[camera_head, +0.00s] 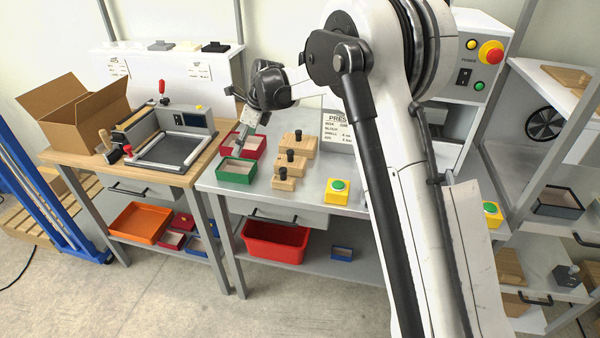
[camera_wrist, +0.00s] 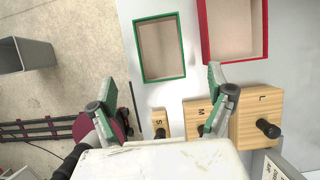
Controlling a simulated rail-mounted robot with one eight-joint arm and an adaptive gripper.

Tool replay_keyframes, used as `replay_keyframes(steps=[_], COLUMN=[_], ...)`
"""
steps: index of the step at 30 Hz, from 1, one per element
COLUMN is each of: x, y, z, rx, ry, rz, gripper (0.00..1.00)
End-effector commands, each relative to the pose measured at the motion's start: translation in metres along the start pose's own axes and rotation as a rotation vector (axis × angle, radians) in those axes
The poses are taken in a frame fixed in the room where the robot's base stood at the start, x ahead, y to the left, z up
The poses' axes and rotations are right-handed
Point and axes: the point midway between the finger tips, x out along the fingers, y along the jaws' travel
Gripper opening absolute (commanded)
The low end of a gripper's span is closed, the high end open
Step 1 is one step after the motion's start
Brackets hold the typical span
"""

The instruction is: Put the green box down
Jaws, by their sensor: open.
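The green box (camera_head: 237,170) is a small open box with a green rim and a pale inside. It rests on the grey workbench (camera_head: 310,190), near the bench's left end and in front of the red box (camera_head: 254,146). In the wrist view the green box (camera_wrist: 160,48) lies upright and empty at the top, apart from the fingers. My gripper (camera_head: 243,137) is above the bench by the boxes. In the wrist view my gripper (camera_wrist: 160,92) has its green-padded fingers spread wide with nothing between them.
Wooden blocks with black knobs (camera_head: 290,165) stand right of the green box. A yellow-based green button (camera_head: 338,190) is on the bench. A wooden table with a clamp frame (camera_head: 170,145) is at left. A red bin (camera_head: 275,241) sits on the shelf below.

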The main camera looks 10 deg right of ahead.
Motion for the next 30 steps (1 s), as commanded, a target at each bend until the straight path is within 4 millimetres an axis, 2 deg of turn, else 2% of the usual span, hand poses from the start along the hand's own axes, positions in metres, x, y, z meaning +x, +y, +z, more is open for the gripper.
replay_keyframes(steps=[5, 11, 15, 21, 30], x=[-0.013, -0.070, -0.113, -0.166, -0.224], y=[0.004, 0.026, 0.049, 0.086, 0.151], z=[-0.003, -0.021, -0.040, -0.071, -0.126], rx=[-0.040, -0.236, -0.410, -0.658, -1.029], ry=[0.001, 0.015, 0.038, 0.084, 0.184], rz=[-0.012, -0.066, -0.111, -0.169, -0.238], gripper=[0.86, 0.86, 0.86, 0.86, 0.86])
